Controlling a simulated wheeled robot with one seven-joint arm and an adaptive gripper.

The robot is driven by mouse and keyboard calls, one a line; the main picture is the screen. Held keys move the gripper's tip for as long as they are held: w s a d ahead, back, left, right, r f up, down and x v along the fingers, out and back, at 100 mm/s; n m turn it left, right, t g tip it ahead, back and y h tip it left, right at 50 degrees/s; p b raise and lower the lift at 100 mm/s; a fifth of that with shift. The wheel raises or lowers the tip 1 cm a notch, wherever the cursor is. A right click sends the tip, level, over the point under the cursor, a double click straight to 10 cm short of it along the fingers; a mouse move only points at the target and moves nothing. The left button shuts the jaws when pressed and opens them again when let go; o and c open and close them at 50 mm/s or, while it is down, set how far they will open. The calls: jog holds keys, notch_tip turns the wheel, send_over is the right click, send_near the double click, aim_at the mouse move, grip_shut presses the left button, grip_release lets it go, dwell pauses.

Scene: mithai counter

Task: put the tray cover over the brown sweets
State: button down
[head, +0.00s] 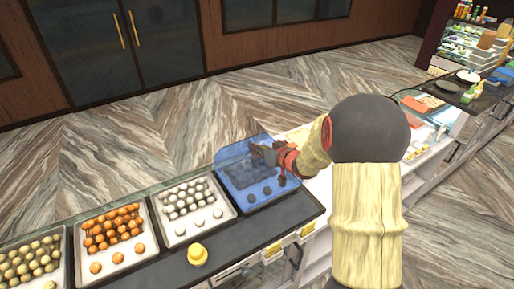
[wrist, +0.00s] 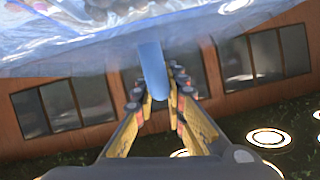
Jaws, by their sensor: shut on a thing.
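The translucent blue tray cover (head: 228,154) is at the right end of the row of sweet trays in the head view. My gripper (head: 264,153) is shut on its handle. In the wrist view the blue handle (wrist: 153,72) stands between the two fingers of my gripper (wrist: 155,92), and the cover's clear sheet (wrist: 60,50) spreads beyond it. Dark brown sweets (head: 265,190) show through the cover's lower part in the head view. The cover overlaps their tray in the picture; I cannot tell whether it touches the tray. My gripper and arm hide its right side.
A tray of white sweets (head: 180,231) is just left of the cover. Trays of orange sweets (head: 117,257) and pale green sweets (head: 26,241) follow further left. A small yellow object (head: 197,255) stands in front on the dark counter (head: 266,227). The floor behind is clear.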

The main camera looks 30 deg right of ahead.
aim_at(257, 157)
jog(key=shift+f+b, duration=1.45)
jog(key=shift+f, duration=0.8)
jog(key=c, duration=1.7)
grip_release()
jog(key=shift+c, duration=0.2)
jog(key=shift+o, duration=0.3)
jog(key=o, duration=0.4)
jog(key=shift+c, duration=0.2)
jog(key=shift+o, duration=0.3)
jog(key=shift+r, duration=0.1)
jog(key=shift+r+p, duration=3.1)
jog(key=shift+r, duration=0.3)
jog(key=shift+r, duration=0.1)
